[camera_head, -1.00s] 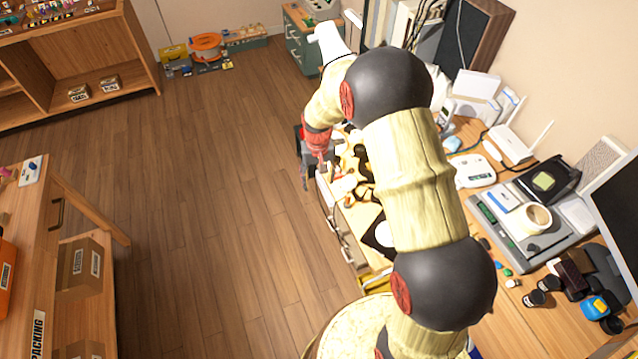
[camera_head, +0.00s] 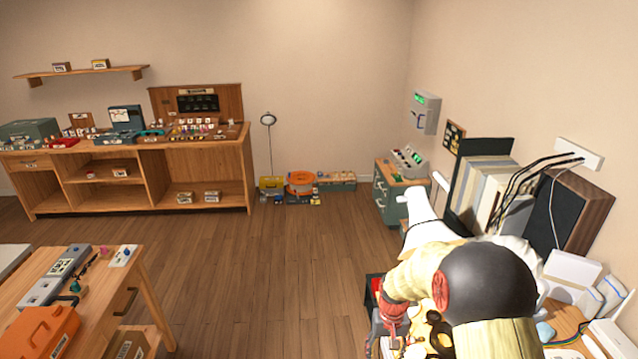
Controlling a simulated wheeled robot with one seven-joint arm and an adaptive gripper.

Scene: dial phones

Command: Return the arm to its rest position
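My arm shows at the lower right in the head view, with a cream and black upper part and a red-ringed wrist. My gripper (camera_head: 390,346) is at the bottom edge, pointing down beside the right-hand desk. It is small and partly cut off, so I cannot tell whether its fingers are open or shut or whether they hold anything. Yellow and black items (camera_head: 428,335) lie just right of it, partly hidden by my arm.
The right desk carries white devices (camera_head: 572,275) and a dark wood-sided speaker (camera_head: 568,212). A green cabinet (camera_head: 388,190) stands behind the arm. A wooden workbench (camera_head: 150,180) is at the back left, a table (camera_head: 130,275) at the front left. The floor (camera_head: 265,280) between is clear.

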